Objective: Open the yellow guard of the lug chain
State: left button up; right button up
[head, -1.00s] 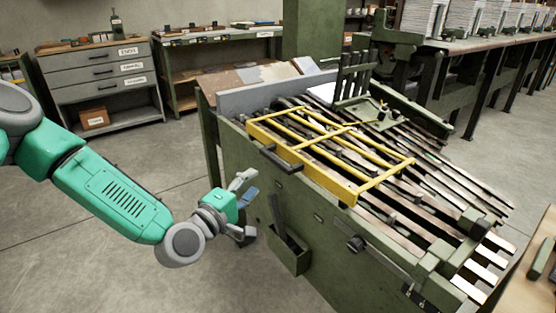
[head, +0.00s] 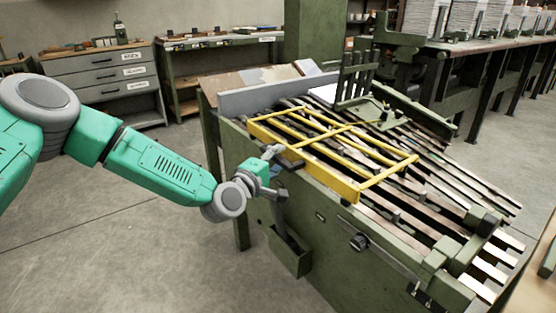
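The yellow guard (head: 345,187) is a barred frame lying flat over the lug chain (head: 395,205) on the green machine; it looks closed. A dark handle (head: 291,164) is on its near-left side. My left gripper (head: 279,171) is at this handle, coming from the left, with its upper finger close to the guard's yellow edge. Its fingers look spread apart. I cannot tell whether they touch the handle, which they partly cover. My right gripper is not in view.
A dark rack (head: 355,75) stands behind the guard. The floor at left is free.

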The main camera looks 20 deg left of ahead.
pick_arm(q)
jog(key=shift+a+f, duration=0.15)
jog(key=shift+a, duration=0.25)
grip_shut()
